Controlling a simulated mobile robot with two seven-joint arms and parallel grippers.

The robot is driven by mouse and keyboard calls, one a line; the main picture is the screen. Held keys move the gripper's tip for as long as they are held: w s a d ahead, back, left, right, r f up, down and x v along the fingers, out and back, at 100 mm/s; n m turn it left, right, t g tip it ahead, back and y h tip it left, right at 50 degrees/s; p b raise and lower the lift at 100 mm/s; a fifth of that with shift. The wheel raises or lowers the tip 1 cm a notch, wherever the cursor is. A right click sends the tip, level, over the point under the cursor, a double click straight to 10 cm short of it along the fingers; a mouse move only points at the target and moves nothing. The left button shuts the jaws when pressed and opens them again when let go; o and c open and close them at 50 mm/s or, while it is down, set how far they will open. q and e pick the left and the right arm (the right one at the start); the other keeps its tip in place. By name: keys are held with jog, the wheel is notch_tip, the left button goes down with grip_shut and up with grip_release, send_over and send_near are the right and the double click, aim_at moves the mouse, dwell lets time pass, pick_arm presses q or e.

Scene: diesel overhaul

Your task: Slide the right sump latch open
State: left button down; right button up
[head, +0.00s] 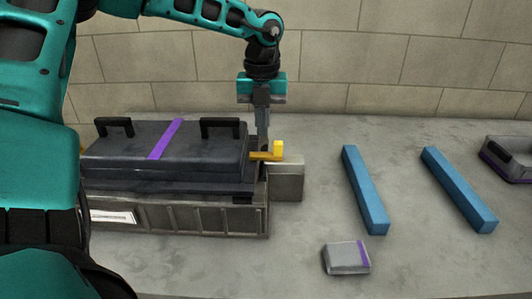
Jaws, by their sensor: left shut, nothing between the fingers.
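The dark engine block (205,143) with a purple stripe and two black handles sits on a grey ribbed sump (180,216) at the left. The right sump latch (277,151) is a yellow piece at the block's right end, above a grey side block (286,180). My left gripper (262,150) points down at the block's right end, right beside the yellow latch. Its fingers are together, with nothing seen between them. Whether they touch the latch cannot be told. A bit of yellow (82,147) shows at the block's left end, mostly hidden by my arm. My right gripper is out of view.
Two blue bars (365,190) and (457,189) lie on the grey worktop (300,250) to the right. A small grey box (346,257) with a purple stripe lies in front. A grey tray (510,157) is at the right edge. A tiled wall stands behind.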

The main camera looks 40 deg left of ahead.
aim_at(263, 154)
pick_arm(q)
jog(key=shift+f+b, duration=0.45)
jog(key=shift+f, duration=0.15)
jog(key=shift+f+b, duration=0.35)
jog(key=shift+f, duration=0.05)
jog(key=shift+f+b, duration=0.9)
jog(key=shift+f, duration=0.1)
jog(key=shift+f+b, duration=0.45)
jog(key=shift+b, duration=0.05)
jog(key=shift+r, duration=0.1)
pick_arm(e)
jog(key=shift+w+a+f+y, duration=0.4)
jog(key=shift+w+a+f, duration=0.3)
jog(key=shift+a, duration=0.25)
pick_arm(q)
jog(key=shift+r, duration=0.15)
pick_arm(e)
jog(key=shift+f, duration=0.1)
